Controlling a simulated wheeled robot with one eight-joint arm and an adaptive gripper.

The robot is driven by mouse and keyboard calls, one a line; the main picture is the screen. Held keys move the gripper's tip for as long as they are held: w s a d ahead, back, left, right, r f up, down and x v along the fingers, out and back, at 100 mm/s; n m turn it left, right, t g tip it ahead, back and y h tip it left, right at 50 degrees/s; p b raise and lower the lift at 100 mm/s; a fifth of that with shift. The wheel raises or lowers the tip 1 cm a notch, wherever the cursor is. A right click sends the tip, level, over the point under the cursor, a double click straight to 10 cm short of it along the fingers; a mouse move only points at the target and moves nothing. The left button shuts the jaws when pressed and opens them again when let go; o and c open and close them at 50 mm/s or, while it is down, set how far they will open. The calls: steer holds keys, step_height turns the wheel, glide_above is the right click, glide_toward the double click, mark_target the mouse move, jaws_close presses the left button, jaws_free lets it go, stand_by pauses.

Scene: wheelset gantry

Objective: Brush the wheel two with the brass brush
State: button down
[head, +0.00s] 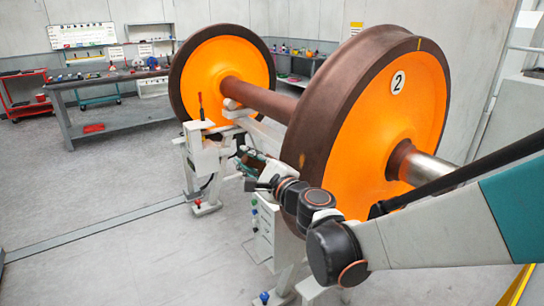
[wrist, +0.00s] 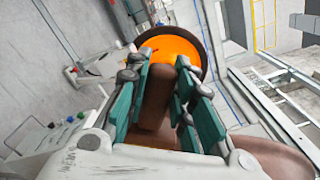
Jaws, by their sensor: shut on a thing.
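Wheel two (head: 392,115) is the near wheel of the wheelset in the head view, with an orange face, a brown rim and a white disc marked 2. My gripper (head: 248,163) is left of its rim, low beside the tread; I cannot tell whether anything touches. In the wrist view my gripper (wrist: 160,85) has teal fingers standing apart, with the brown axle and the far orange wheel (wrist: 172,47) seen beyond and between them. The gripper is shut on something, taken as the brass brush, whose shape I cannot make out. A brown rim (wrist: 275,158) shows at lower right.
The axle (head: 262,97) joins wheel two to the far wheel (head: 225,78). A white gantry stand (head: 203,155) and a control box (head: 265,228) stand near my gripper. A workbench (head: 110,88) is at the back left. The floor at left is clear.

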steer(key=shift+w+d+f+b, duration=0.35)
steer(key=shift+w+d, duration=0.35)
steer(key=shift+d, duration=0.3)
steer(key=shift+w+d+f+b, duration=0.3)
steer(key=shift+w+d, duration=0.35)
steer(key=shift+d, duration=0.35)
steer(key=shift+w+d+f+b, duration=0.3)
steer(key=shift+w+d, duration=0.4)
steer(key=shift+d, duration=0.3)
steer(key=shift+w+d+f, duration=0.15)
steer(key=shift+w+d, duration=0.1)
steer(key=shift+d, duration=0.15)
steer(key=shift+w+d+r+p, duration=0.1)
steer(key=shift+d+r+p, duration=0.05)
steer(key=shift+r+p, duration=0.4)
steer(key=shift+w+d+r+p, duration=0.15)
steer(key=shift+r+p, duration=0.25)
steer(key=shift+r, duration=0.35)
steer(key=shift+w+d+r+p, duration=0.1)
steer(key=shift+d+r+p, duration=0.05)
steer(key=shift+r+p, duration=0.4)
steer(key=shift+d, duration=0.1)
steer(key=shift+s+a+f+b, duration=0.1)
steer(key=shift+a+f+b, duration=0.1)
steer(key=shift+f+b, duration=0.75)
steer(key=shift+s+a+f+b, duration=0.1)
steer(key=shift+a+f+b, duration=0.05)
steer(key=shift+f+b, duration=0.75)
